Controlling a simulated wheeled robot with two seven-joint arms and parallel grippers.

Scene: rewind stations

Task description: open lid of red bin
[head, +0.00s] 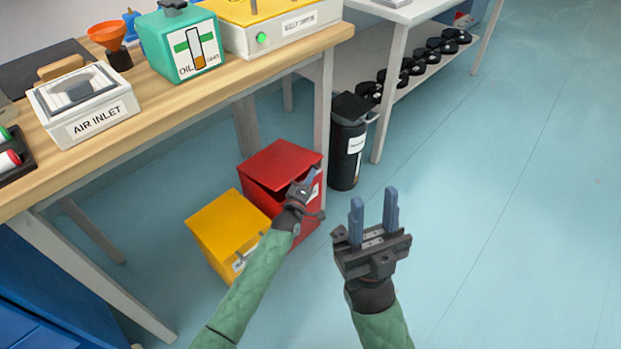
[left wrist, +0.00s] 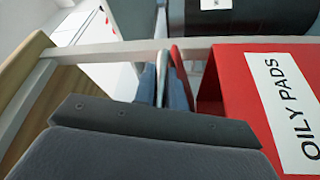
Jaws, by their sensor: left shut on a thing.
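The red bin (head: 302,222) stands on the floor beside the workbench, and its label reads OILY PADS in the left wrist view (left wrist: 232,105). Its red lid (head: 278,162) is slightly raised, with a dark gap under its edge. My right gripper (head: 374,195) is open and empty, in the air to the right of the bin.
A yellow bin (head: 222,228) stands close on the left of the red bin. A black bin (head: 346,150) stands behind it to the right. The workbench (head: 190,100) is above and to the left. The floor to the right is clear.

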